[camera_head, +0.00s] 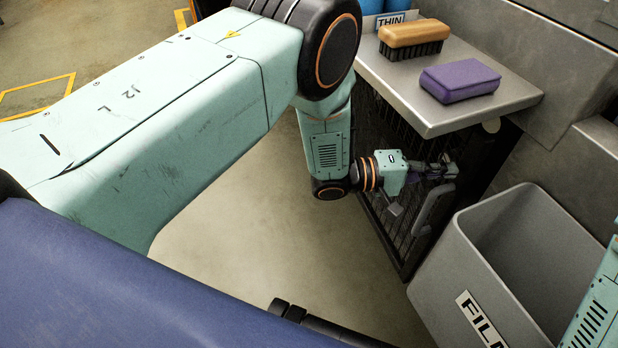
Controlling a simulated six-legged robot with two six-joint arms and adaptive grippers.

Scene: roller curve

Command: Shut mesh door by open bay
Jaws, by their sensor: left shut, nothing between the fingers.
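The mesh door (378,137) is a dark wire panel in a black frame below the grey metal shelf. It stands at an angle, and its upper part is hidden by the shelf and my left arm. A grey bar handle (432,208) is on its right part. My left gripper (450,170) is shut and empty, in front of the mesh close to the top of the handle. I cannot tell whether it touches the door or handle. A dark gap (497,160) shows right of the door, under the shelf. My right gripper is out of view; only a piece of that arm shows at the right edge.
The grey metal shelf (440,115) holds a wooden-backed brush (413,35) and a purple block (460,80). A grey bin (450,270) with a partly hidden label stands right of the door, close to it. Bare floor (270,240) lies left of the door.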

